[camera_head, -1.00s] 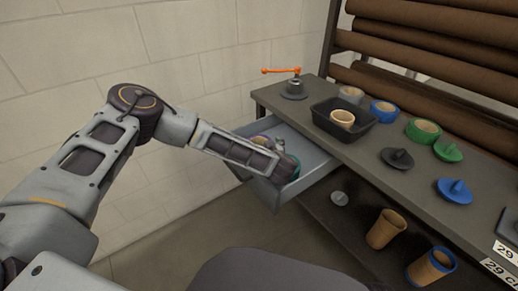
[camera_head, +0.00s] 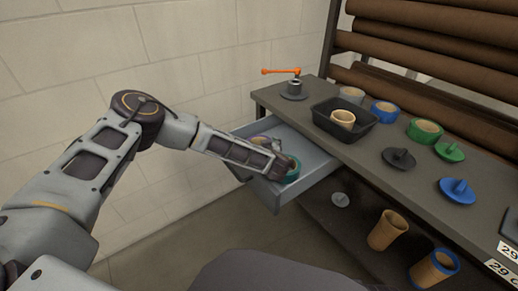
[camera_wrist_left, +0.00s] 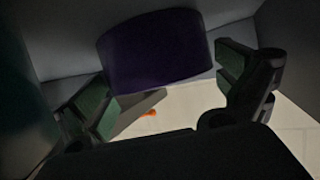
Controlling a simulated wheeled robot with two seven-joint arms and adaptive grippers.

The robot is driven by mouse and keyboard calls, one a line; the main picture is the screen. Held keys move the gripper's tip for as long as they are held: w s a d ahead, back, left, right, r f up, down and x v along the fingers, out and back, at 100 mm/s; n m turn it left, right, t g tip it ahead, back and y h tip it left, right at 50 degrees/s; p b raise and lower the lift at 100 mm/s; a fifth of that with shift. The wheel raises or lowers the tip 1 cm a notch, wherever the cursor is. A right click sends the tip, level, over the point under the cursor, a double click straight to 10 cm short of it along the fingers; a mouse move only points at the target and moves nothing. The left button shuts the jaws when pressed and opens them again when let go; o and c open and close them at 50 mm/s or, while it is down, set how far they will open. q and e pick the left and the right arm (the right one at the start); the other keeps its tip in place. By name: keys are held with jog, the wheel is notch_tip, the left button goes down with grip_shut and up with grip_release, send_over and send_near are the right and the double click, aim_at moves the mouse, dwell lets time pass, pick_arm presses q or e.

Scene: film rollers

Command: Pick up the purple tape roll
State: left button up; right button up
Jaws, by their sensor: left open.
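The purple tape roll (camera_wrist_left: 155,50) fills the upper middle of the left wrist view, dark and seen side-on. My left gripper (camera_wrist_left: 165,88) is open, with one green-padded finger on each side of the roll. Its edge is close to the left finger, and a gap shows on the right; I cannot tell whether they touch. In the head view my left arm reaches into the open grey drawer (camera_head: 313,178), and its wrist hides most of what lies there. My right gripper is not in view.
A teal tape roll (camera_head: 292,171) lies in the drawer beside my left wrist. The bench top (camera_head: 350,157) holds a black tray (camera_head: 330,122), a blue roll (camera_head: 384,112) and a green roll (camera_head: 424,131). Drawer walls stand close around the gripper.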

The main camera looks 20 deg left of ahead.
aim_at(257, 141)
pick_arm(q)
jog(key=x, duration=0.3)
jog(key=shift+w+a+f+b, duration=0.1)
jog(key=shift+f+b, duration=0.05)
jog(key=shift+b, duration=0.2)
jog(key=shift+w, duration=0.1)
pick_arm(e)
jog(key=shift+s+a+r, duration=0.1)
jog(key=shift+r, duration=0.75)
pick_arm(q)
jog(key=shift+c, duration=0.4)
jog(key=c, duration=0.7)
jog(key=shift+c, duration=0.5)
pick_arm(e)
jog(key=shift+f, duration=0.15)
pick_arm(q)
jog(key=shift+a, duration=0.1)
